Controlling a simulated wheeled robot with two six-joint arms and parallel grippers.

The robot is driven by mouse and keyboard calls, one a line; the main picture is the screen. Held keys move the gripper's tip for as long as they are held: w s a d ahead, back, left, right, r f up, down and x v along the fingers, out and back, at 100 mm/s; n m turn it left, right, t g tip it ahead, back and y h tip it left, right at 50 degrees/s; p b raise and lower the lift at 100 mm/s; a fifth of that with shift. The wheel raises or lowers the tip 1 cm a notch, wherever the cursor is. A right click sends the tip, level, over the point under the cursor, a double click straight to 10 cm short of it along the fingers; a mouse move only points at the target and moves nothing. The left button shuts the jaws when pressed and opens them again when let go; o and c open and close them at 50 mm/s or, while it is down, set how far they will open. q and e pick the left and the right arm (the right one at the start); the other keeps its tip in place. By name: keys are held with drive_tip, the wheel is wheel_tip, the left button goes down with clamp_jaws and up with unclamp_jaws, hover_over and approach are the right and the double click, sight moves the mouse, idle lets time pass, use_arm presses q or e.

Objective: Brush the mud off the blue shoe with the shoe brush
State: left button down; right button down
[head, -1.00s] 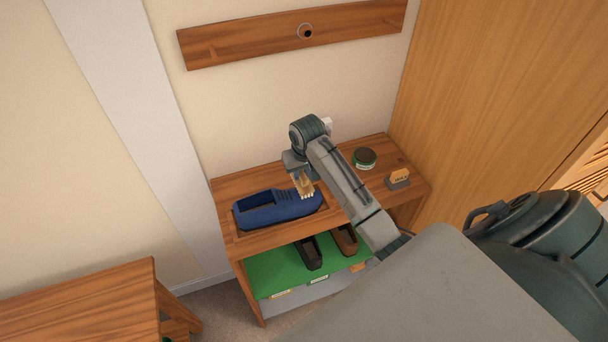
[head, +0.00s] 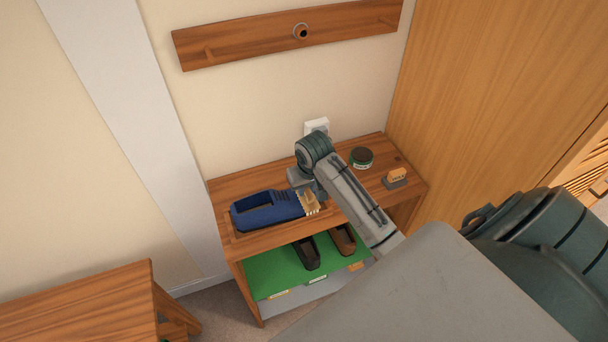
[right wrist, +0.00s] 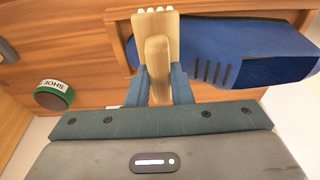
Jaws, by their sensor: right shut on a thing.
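The blue shoe (head: 266,212) lies on its side of the wooden bench top, toe to the right in the head view. It also shows in the right wrist view (right wrist: 240,50). My right gripper (head: 308,188) is shut on the shoe brush (head: 309,203), a pale wooden brush with light bristles. In the right wrist view the brush (right wrist: 157,60) sits between the two fingers, beside and overlapping the shoe's end. I cannot tell whether the bristles touch the shoe. No mud is plain to see on the visible parts of the shoe. My left gripper is not in view.
Dark and brown shoes (head: 306,252) sit on the green shelf (head: 268,273) below. A wooden table (head: 80,305) stands lower left.

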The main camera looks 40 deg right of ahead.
drive_tip(key=shift+s+a, duration=0.1)
drive_tip(key=shift+s, duration=0.3)
drive_tip(key=shift+w+d+r, duration=0.1)
drive_tip(key=shift+w+d, duration=0.15)
drive_tip(key=shift+w, duration=0.75)
drive_tip(key=shift+w+d, duration=0.2)
drive_tip(key=shift+w, duration=0.8)
drive_tip(key=shift+w+d, duration=0.2)
drive_tip(key=shift+w, duration=0.55)
drive_tip(key=shift+w+d, duration=0.15)
drive_tip(key=shift+w, duration=0.6)
drive_tip(key=w+v, duration=0.1)
drive_tip(key=v, duration=0.6)
drive_tip(key=shift+w+d+r, duration=0.25)
drive_tip(key=shift+r, duration=0.3)
